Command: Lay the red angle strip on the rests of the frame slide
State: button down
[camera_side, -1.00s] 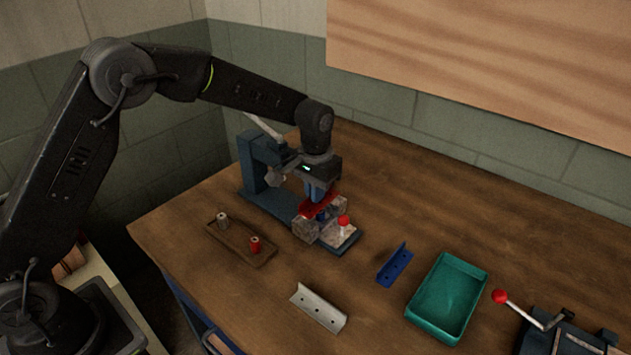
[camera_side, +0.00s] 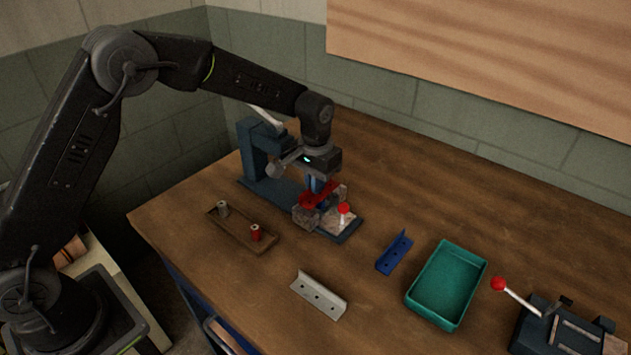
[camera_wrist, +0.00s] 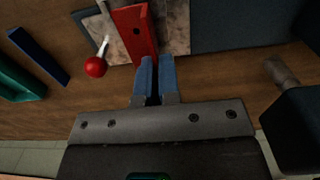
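The red angle strip (camera_side: 318,195) is at the frame slide (camera_side: 337,221), across its pale stone-like blocks. My gripper (camera_side: 321,187) points down over it. In the wrist view my gripper's blue fingers (camera_wrist: 154,68) are close together, with the strip's near edge between them. The strip (camera_wrist: 134,33) reaches away from the fingertips, with a dark hole in its face. A pale mottled block (camera_wrist: 175,25) shows beside it. I cannot tell whether the strip touches the rests, as the fingers and strip hide the contact.
A lever with a red knob (camera_side: 344,208) stands close to the strip. A blue angle strip (camera_side: 395,254), a pale angle strip (camera_side: 318,295) and a green tray (camera_side: 447,285) lie to the right and front. A wooden tray (camera_side: 240,230) holds two spools. A blue press frame stands behind.

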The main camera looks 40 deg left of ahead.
jog(key=shift+f, duration=0.7)
jog(key=c, duration=1.3)
grip_release()
jog(key=shift+o, duration=0.2)
jog(key=s+a+r+t, duration=0.1)
jog(key=s+r, duration=0.2)
jog(key=r, duration=0.6)
jog(key=s+a+r, duration=0.1)
jog(key=s+r, duration=0.1)
jog(key=r, duration=0.8)
jog(key=s+a+t, duration=0.2)
jog(key=s, duration=1)
jog(key=s+a+t, duration=0.2)
jog(key=s, duration=1)
jog(key=shift+s+f+t, duration=0.3)
jog(key=shift+s, duration=0.05)
